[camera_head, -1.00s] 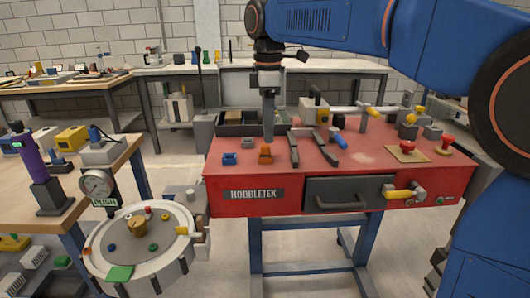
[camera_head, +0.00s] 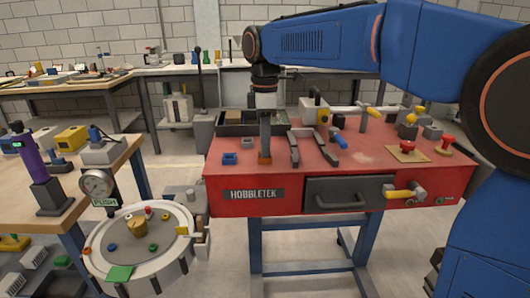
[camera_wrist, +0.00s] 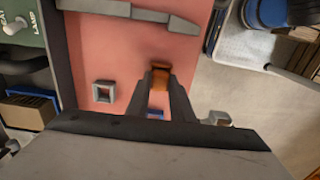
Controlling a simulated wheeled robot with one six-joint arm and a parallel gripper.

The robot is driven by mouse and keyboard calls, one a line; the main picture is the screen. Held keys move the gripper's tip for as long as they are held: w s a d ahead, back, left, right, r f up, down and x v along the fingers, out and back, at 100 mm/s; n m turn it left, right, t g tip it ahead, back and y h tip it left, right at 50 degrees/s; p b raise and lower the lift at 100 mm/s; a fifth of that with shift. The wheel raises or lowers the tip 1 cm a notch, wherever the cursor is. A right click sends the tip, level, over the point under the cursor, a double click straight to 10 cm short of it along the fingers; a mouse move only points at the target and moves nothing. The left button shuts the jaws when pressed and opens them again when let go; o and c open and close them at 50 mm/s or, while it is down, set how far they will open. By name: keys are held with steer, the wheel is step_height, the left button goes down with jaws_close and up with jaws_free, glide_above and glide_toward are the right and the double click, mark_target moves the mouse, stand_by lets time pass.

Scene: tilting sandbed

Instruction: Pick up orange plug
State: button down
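The orange plug (camera_head: 264,161) stands on the left part of the red workbench top (camera_head: 370,158). My gripper (camera_head: 265,157) points straight down at it, with the fingertips at plug height and covering most of it in the head view. In the wrist view the orange plug (camera_wrist: 161,73) shows between the two fingertips (camera_wrist: 160,79) of my gripper. The fingers stand apart, about the plug's width; whether they press on it cannot be told.
A blue block (camera_head: 229,158) sits left of the plug; a small square socket (camera_head: 247,143) lies behind it. Grey metal jaws (camera_head: 294,150) stand close on the right. A dark compartment tray (camera_head: 240,125) is behind. Red knobs (camera_head: 448,141) are far right.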

steer(key=shift+r, duration=0.1)
step_height(320, 180, up, 12)
steer(key=shift+f, duration=0.25)
stand_by(0.6)
steer(key=shift+r, duration=0.2)
steer(key=shift+r, duration=0.6)
steer(key=shift+r, duration=0.1)
steer(key=shift+r, duration=0.75)
steer(key=d, duration=0.8)
steer(key=shift+w, duration=0.15)
stand_by(0.8)
